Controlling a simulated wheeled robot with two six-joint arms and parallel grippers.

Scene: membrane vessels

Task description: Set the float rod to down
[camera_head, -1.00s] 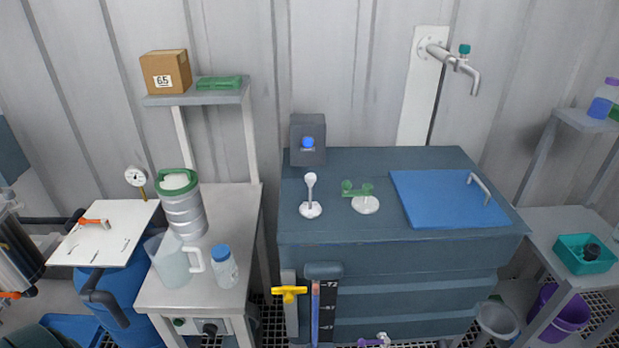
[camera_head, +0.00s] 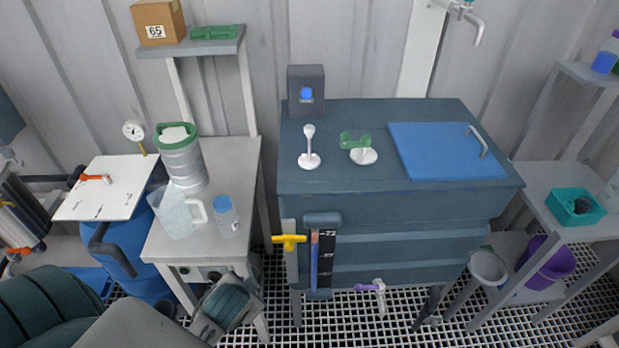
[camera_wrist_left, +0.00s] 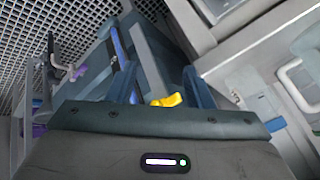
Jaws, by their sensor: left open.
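On the front of the dark blue vessel is a gauge with a blue and red upright rod (camera_head: 315,262) beside a black numbered scale (camera_head: 327,258). A yellow T-handle (camera_head: 289,239) sits on a pale upright strip just left of it. On the vessel top stands a white upright rod with a round knob and base (camera_head: 309,150). I cannot tell for sure which is the float rod. My left gripper (camera_wrist_left: 158,72) is open and empty; the yellow handle (camera_wrist_left: 167,100) shows between its fingers in the wrist view. In the head view it is low, left of the gauge. My right gripper is not in view.
A green-handled fitting (camera_head: 357,146) and a blue lid (camera_head: 445,150) are on the vessel top. A purple-handled tap (camera_head: 372,287) is low on its front. The steel bench (camera_head: 232,165) with a jug (camera_head: 176,212) and bottle (camera_head: 226,217) stands close left. Open grating floor lies in front.

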